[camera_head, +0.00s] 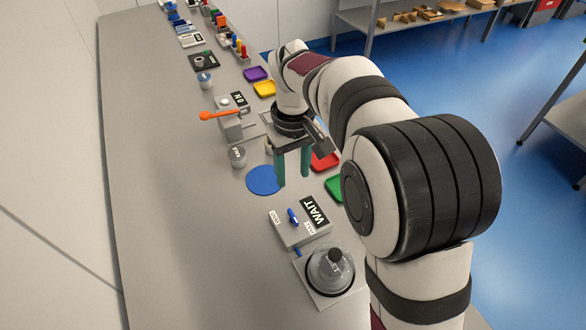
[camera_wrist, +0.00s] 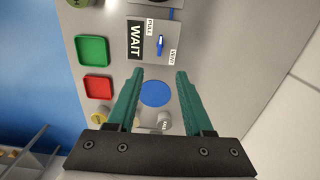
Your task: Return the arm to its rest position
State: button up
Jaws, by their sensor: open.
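My gripper (camera_head: 293,182) points down over the grey bench, with its two green fingers spread apart and nothing between them. In the wrist view, my gripper (camera_wrist: 160,72) is also open and empty. A flat blue disc (camera_head: 264,181) lies on the bench beside the fingers; in the wrist view the disc (camera_wrist: 155,94) shows between them, beyond the tips. My arm reaches out over the bench from the right side of the head view.
A box with a WAIT sign (camera_head: 314,211) and a clear dome (camera_head: 331,272) stand in front. A small labelled jar (camera_head: 238,158) and an orange lever (camera_head: 219,115) are to the left. Red (camera_head: 325,161) and green (camera_head: 334,187) trays lie right. The bench's left side is clear.

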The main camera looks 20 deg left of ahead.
jog(key=s+d+r+m+y, duration=0.1)
jog(key=s+d+r+m, duration=0.1)
jog(key=s+d+m, duration=0.45)
jog(key=s+d+r+m, duration=0.3)
jog(key=s+d, duration=0.5)
jog(key=d, duration=0.2)
jog(key=s+d+f+m, duration=0.3)
jog(key=s+m, duration=0.2)
jog(key=s, duration=0.4)
jog(key=shift+s+f+y, duration=0.2)
jog(key=shift+s+y, duration=0.2)
